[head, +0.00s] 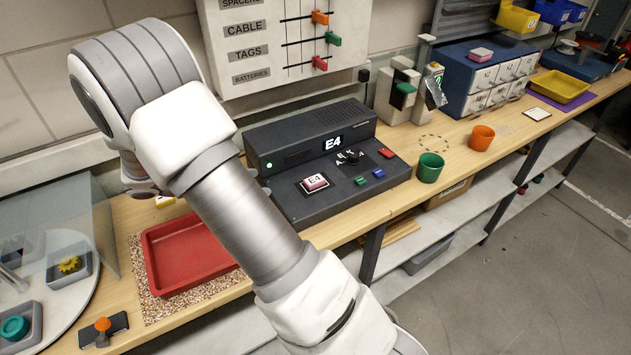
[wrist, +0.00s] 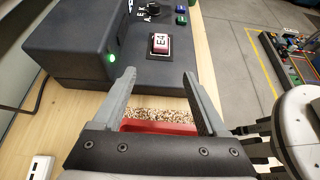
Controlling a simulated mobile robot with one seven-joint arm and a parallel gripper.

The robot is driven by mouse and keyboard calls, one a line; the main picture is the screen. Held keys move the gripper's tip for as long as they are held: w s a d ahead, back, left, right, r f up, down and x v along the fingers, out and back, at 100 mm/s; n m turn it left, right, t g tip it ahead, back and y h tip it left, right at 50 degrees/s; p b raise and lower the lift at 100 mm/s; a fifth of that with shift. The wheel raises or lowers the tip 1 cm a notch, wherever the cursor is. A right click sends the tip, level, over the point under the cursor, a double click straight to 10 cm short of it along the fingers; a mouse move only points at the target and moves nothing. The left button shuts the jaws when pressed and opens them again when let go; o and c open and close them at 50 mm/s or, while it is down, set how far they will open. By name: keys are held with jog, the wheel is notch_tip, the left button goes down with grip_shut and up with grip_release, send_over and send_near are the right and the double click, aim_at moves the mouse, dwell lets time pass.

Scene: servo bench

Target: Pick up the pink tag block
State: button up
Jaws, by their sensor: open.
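A pink-sided block with a white E4 label (head: 315,182) lies on the sloped front of a black console (head: 290,205). In the wrist view the labelled block (wrist: 160,43) sits on the console (wrist: 130,65), beyond the fingertips. Another pink block with a pale top (head: 481,54) lies on the blue drawer cabinet. I cannot tell from the pictures which one is the tag block. My gripper (wrist: 158,74) is open, with nothing between its fingers, apart from both blocks.
A red tray (head: 165,265) on a speckled mat lies left of the console. Green (head: 430,168) and orange (head: 481,138) cups stand to its right. A glass-shielded round table is at far left. The wooden bench has clear room around the cups.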

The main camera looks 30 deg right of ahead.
send_near(313, 180)
jog(key=shift+d+f, duration=0.85)
jog(key=shift+f, duration=0.25)
jog(key=shift+d+r+p+x, duration=0.1)
jog(key=shift+r+p+x, duration=0.05)
jog(key=shift+x, duration=0.75)
jog(key=shift+d+r+p+x, duration=0.1)
jog(key=shift+p+x, duration=0.1)
jog(key=shift+x, duration=0.65)
jog(key=shift+r+p+x, duration=0.15)
jog(key=shift+x, duration=0.75)
grip_shut()
